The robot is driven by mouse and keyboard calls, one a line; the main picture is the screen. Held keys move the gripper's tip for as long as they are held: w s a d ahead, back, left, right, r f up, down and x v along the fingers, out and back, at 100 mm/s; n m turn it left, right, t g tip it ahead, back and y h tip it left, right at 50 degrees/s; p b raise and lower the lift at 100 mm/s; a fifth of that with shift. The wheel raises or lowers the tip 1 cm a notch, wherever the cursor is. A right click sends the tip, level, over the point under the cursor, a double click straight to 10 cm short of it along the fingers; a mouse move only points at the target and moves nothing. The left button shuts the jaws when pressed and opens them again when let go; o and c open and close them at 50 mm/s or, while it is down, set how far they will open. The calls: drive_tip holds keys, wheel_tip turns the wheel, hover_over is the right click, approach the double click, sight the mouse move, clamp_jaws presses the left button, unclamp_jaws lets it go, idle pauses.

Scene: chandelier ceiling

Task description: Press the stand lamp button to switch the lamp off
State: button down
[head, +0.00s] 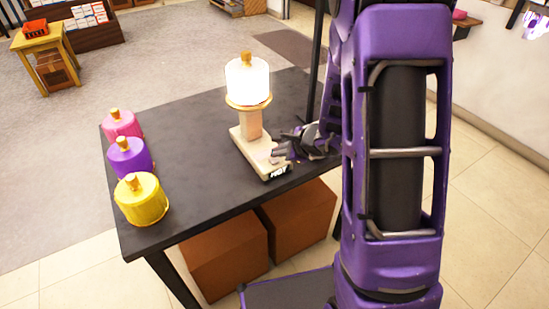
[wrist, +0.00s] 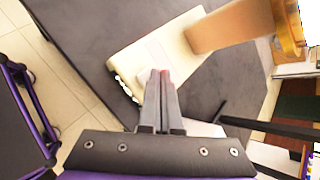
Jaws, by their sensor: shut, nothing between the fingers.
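The stand lamp (head: 248,82) stands upright on the dark table, with a bright white shade, a wooden post and a pale base (head: 250,152). The shade looks lit. My gripper (head: 281,152) is at the front right part of the base. In the wrist view my gripper (wrist: 161,74) is shut and empty, its fingertips over the pale lamp base (wrist: 185,45). A lighter raised patch, perhaps the button, shows around the fingertips. The fingers hide part of it, and I cannot tell whether they touch it. The lamp's post (wrist: 215,28) is to the right of the fingertips.
Pink (head: 122,125), purple (head: 129,158) and yellow (head: 141,199) lidded jars stand along the left side of the black table (head: 190,125). Brown boxes (head: 225,262) are under it. The table is bare between the jars and lamp.

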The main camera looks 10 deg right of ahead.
sight(278, 161)
drive_tip(key=shift+f, duration=0.15)
drive_tip(key=shift+f+b, duration=0.35)
drive_tip(key=shift+b, duration=0.05)
drive_tip(key=shift+r, duration=0.45)
idle(0.3)
drive_tip(key=shift+r+p, duration=2.25)
drive_tip(key=shift+r, duration=0.8)
